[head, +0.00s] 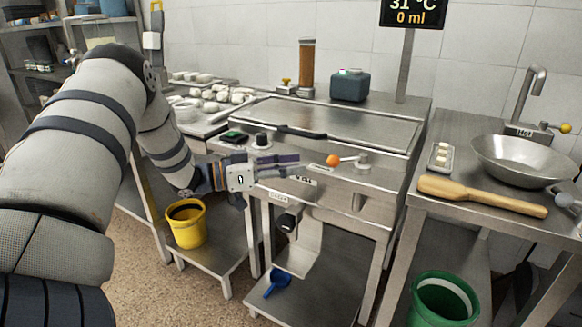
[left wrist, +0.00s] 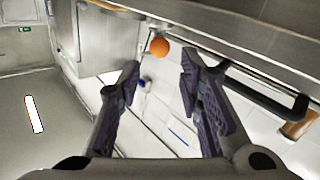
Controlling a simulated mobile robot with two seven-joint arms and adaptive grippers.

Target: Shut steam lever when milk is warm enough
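The steam lever is a metal arm ending in an orange ball (head: 333,160), on the top front edge of a steel vat unit (head: 330,125). It points left from its round pivot (head: 363,160). A display (head: 411,12) on a post above reads 31 °C and 0 ml. My left gripper (head: 297,165) is open, with its fingers pointing right toward the ball, just left of it. In the left wrist view the orange ball (left wrist: 159,46) shows ahead, between the open, empty fingertips (left wrist: 160,66). I see no contact. My right gripper is not in view.
A flat lid with a dark handle (head: 302,132) covers the vat. A teal container (head: 350,86) and a brown cylinder (head: 307,62) stand behind. A yellow bucket (head: 187,226) is on the lower left shelf. A bowl (head: 525,160) and wooden paddle (head: 482,195) occupy the right counter.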

